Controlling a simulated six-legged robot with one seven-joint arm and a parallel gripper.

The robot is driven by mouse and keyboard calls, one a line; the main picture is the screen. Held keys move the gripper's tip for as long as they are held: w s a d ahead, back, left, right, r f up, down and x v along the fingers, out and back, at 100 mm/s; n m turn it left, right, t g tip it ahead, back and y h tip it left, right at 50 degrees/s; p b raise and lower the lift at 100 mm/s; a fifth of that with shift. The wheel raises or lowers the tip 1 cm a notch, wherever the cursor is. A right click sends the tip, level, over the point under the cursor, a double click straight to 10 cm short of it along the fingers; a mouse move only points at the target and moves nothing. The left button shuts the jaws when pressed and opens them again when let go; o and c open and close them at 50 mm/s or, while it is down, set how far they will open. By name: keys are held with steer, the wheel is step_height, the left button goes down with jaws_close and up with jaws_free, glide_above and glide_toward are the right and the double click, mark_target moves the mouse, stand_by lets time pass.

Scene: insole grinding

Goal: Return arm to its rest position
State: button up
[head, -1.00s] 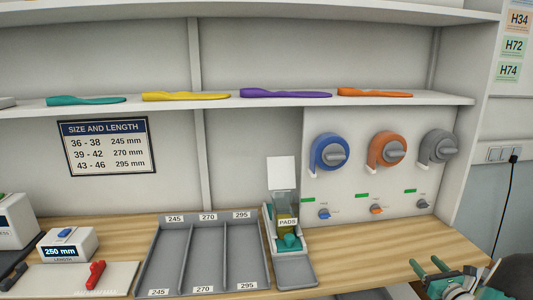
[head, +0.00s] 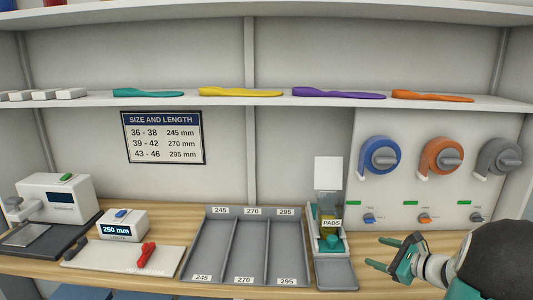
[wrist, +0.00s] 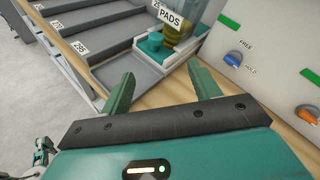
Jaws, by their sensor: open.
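My gripper (head: 386,254) is at the right in the head view, over the front of the wooden bench. Its two green fingers are apart with nothing between them. In the wrist view my gripper (wrist: 160,88) points at the bench, near the pads dispenser (wrist: 158,44). The pads dispenser (head: 329,242) stands left of my gripper in the head view, apart from it. My dark arm link shows at the lower right of the head view.
A grey three-compartment tray (head: 232,244) marked 245, 270 and 295 looks empty. A length gauge (head: 122,226) reads 250 mm beside a red-handled tool (head: 146,254). Coloured insoles (head: 240,92) lie on the shelf. A panel with dials (head: 440,158) stands behind my gripper.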

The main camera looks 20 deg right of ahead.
steer(key=w+a+r+n+g+y, duration=0.15)
steer(key=a+n+g, duration=0.4)
steer(key=a, duration=0.75)
steer(key=a+r+n+g+y, duration=0.1)
steer(key=a+r+n+g, duration=0.15)
steer(key=a+n, duration=0.8)
steer(key=s+a+r+n+h, duration=0.1)
steer(key=s+a+n+h, duration=0.1)
steer(key=s+a+n, duration=0.4)
steer(key=s+a+r+n+h, duration=0.2)
steer(key=s+a+n, duration=0.5)
steer(key=a, duration=0.4)
steer(key=shift+r+g+h, duration=0.3)
steer(key=shift+h, duration=0.25)
